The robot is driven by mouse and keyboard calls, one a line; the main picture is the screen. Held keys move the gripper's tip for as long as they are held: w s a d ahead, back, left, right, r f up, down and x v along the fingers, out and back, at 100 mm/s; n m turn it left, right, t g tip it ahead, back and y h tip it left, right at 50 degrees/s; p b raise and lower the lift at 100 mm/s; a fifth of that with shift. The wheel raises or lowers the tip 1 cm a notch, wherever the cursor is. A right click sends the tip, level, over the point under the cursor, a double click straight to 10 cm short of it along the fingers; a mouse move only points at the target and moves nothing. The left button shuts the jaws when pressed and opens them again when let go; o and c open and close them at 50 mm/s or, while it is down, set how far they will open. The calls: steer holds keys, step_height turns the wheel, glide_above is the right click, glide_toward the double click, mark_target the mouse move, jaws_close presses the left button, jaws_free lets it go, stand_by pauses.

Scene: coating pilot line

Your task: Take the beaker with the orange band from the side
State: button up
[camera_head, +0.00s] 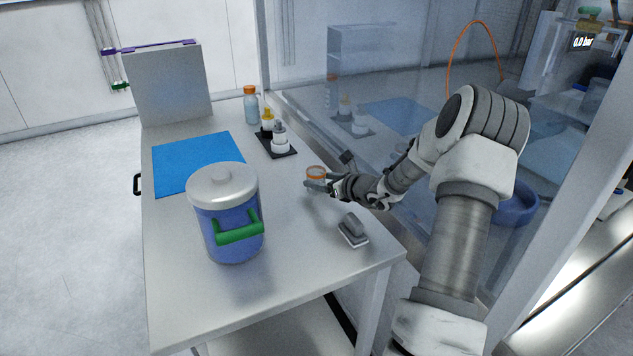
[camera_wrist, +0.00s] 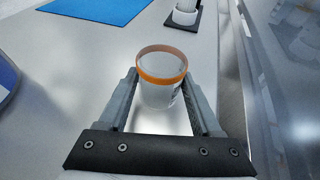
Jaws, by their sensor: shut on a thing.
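The beaker with the orange band (camera_head: 316,172) is at the right side of the white table, near the glass panel. It is whitish, with the orange band around its rim, and looks upright. In the wrist view the beaker (camera_wrist: 161,78) sits between my two fingers. My gripper (camera_head: 318,184) reaches it from the side and is shut on it; the fingers (camera_wrist: 160,98) lie along its left and right sides. Its lower part is partly hidden by the gripper in the head view. I cannot tell whether its base touches the table.
A blue lidded container with a green handle (camera_head: 228,215) stands at the front left. A grey block-like tool (camera_head: 353,230) lies near the front right. A black tray (camera_head: 268,146) with bottles, a capped bottle (camera_head: 251,106) and a blue mat (camera_head: 180,175) are farther back. The glass panel (camera_head: 330,110) borders the right.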

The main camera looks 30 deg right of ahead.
steer(key=shift+r, duration=0.45)
stand_by(0.4)
steer(key=shift+s+d, duration=0.35)
steer(key=shift+s, duration=1.1)
steer(key=shift+s+d, duration=0.3)
steer(key=shift+s, duration=1.2)
steer(key=shift+s+d, duration=0.35)
steer(key=shift+s, duration=1.1)
steer(key=s+r+p, duration=0.3)
steer(key=r+p, duration=0.2)
steer(key=r, duration=0.2)
steer(key=shift+d+p, duration=0.3)
steer(key=shift+p, duration=0.1)
